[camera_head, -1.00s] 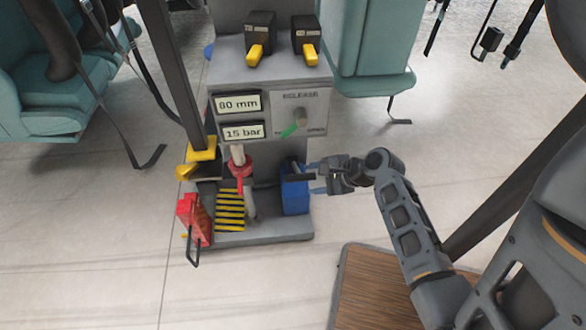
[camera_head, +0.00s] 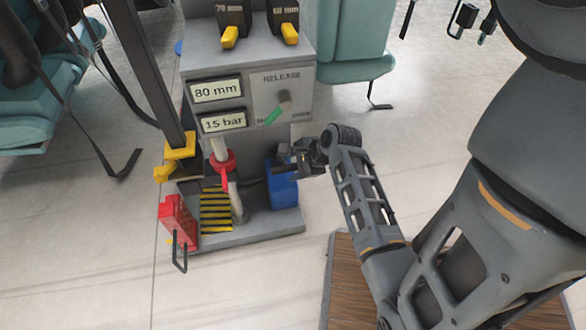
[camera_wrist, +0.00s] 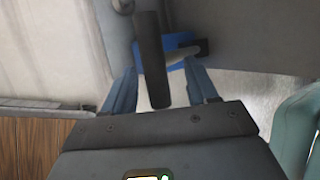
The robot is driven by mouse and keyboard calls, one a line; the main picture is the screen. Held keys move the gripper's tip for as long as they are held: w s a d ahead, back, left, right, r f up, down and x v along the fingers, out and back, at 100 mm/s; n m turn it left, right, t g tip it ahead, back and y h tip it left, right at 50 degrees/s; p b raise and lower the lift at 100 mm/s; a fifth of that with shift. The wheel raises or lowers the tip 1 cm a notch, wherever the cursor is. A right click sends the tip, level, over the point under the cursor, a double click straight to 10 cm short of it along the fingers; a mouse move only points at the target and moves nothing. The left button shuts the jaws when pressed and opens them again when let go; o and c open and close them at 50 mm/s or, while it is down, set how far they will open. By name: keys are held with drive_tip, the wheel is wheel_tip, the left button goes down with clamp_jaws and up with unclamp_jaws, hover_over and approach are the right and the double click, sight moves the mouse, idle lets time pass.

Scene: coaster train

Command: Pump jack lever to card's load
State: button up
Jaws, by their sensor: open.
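The blue pump jack (camera_head: 283,188) stands on the right of the grey stand's base. Its dark lever handle (camera_wrist: 151,60) lies between the two fingers of my gripper (camera_wrist: 165,78) in the wrist view, with gaps visible on both sides. The blue pump body (camera_wrist: 152,54) shows behind it. In the head view my gripper (camera_head: 287,162) is at the top of the pump and hides most of the lever. The upper display (camera_head: 216,89) reads 80 mm and the lower display (camera_head: 223,122) reads 15 bar. I cannot make out a card.
A release knob with a green pointer (camera_head: 274,115) is on the panel. A red lever (camera_head: 224,160), a red block (camera_head: 178,222) and a striped plate (camera_head: 215,212) are left of the pump. Teal seats (camera_head: 355,40) stand behind.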

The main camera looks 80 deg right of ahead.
drive_tip(key=shift+w+d+f, duration=0.1)
drive_tip(key=shift+w+f, duration=0.05)
drive_tip(key=shift+f, duration=0.1)
drive_tip(key=shift+c, duration=0.5)
clamp_jaws()
